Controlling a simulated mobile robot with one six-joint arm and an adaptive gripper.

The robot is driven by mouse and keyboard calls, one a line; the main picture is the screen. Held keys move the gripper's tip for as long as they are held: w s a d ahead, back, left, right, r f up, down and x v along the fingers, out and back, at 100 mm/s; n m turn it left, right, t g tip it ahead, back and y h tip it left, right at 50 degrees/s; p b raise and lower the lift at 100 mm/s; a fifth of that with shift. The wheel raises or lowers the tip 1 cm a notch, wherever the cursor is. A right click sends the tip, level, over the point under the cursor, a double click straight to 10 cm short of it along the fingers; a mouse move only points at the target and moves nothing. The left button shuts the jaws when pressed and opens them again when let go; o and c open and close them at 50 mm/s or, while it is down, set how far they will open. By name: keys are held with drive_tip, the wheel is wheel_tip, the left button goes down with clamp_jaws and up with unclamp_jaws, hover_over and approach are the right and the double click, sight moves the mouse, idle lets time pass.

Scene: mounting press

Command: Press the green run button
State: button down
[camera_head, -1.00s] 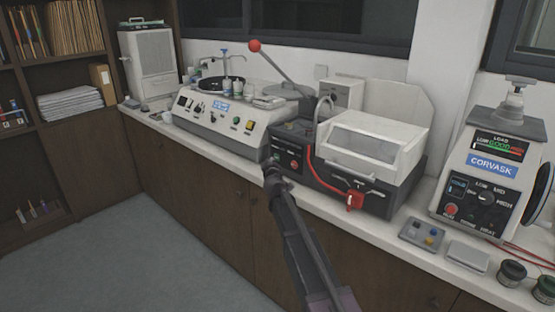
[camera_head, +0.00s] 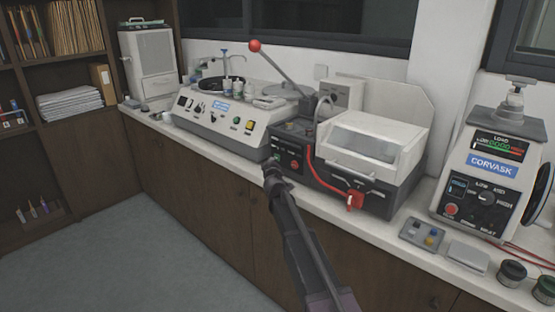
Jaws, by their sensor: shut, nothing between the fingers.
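A small green button (camera_head: 277,156) shows on the black front panel of the dark-based machine with a white hood (camera_head: 375,140). A red button (camera_head: 295,165) sits to its right on the same panel. My gripper (camera_head: 270,167) is shut and empty, just in front of the panel's lower left, close below the green button. I cannot tell whether its tip touches the panel. A second green button (camera_head: 236,120) is on the polisher (camera_head: 215,115) to the left. The Corvask press (camera_head: 488,175) at the right shows a red button (camera_head: 451,209); no green button is clear on it.
A lever with a red ball (camera_head: 254,46) rises above the hooded machine. A small button box (camera_head: 422,233) and jars (camera_head: 512,270) stand on the counter at the right. The floor (camera_head: 150,255) is clear.

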drive_tip(key=shift+w+d, duration=0.1)
drive_tip(key=shift+w, duration=0.05)
drive_tip(key=shift+w+d, duration=0.15)
drive_tip(key=shift+w, duration=0.1)
drive_tip(key=shift+w+d, duration=0.25)
drive_tip(key=shift+w, duration=0.05)
idle(1.4)
idle(0.3)
drive_tip(key=shift+s+a, duration=0.5)
drive_tip(key=shift+s, duration=0.15)
drive_tip(key=shift+s, duration=0.1)
drive_tip(key=shift+s+a, duration=0.8)
drive_tip(key=shift+s, duration=0.15)
drive_tip(key=shift+s+a, duration=0.75)
drive_tip(key=shift+s, duration=0.2)
drive_tip(key=shift+s, duration=0.1)
